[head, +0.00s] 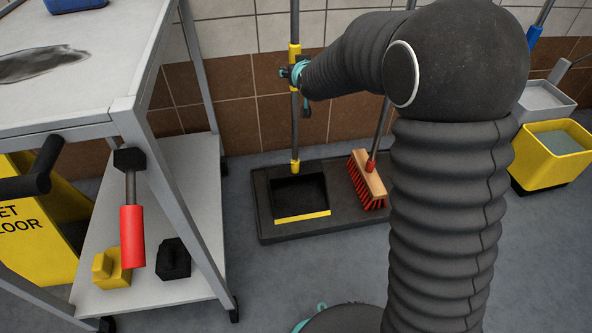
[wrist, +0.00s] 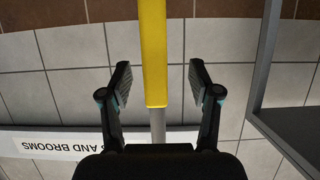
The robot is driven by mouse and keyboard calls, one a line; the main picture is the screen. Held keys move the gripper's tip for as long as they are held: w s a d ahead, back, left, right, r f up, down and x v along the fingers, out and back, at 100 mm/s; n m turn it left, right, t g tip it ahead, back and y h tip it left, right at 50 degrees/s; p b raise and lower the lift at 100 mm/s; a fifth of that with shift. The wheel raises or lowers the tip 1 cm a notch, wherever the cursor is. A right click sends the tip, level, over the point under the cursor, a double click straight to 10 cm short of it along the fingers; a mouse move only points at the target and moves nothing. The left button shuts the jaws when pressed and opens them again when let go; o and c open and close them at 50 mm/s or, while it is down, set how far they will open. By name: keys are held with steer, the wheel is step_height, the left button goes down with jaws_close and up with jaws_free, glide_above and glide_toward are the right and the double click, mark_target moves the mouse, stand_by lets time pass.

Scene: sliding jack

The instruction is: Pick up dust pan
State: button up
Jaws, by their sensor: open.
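The dust pan (head: 300,197) is black with a yellow front lip and stands upright on a dark tray by the wall. Its long grey handle rises from it and has a yellow grip (head: 295,103), which also shows in the wrist view (wrist: 153,50). My gripper (head: 297,74) is at the height of this grip. In the wrist view my gripper (wrist: 159,84) is open, with one finger on each side of the grip and a gap on both sides. Whether the grip is fully between the fingertips or just beyond them is hard to tell.
A red-bristled broom (head: 368,181) stands on the same tray (head: 270,232), right of the pan. A grey cart (head: 140,112) is at the left. Yellow and grey buckets (head: 555,150) are at the right. A sign (wrist: 50,143) is on the tiled wall.

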glide_above(296, 92)
steer(key=shift+w+f, duration=0.15)
steer(key=shift+f, duration=0.95)
steer(key=shift+r, duration=0.1)
jaws_close()
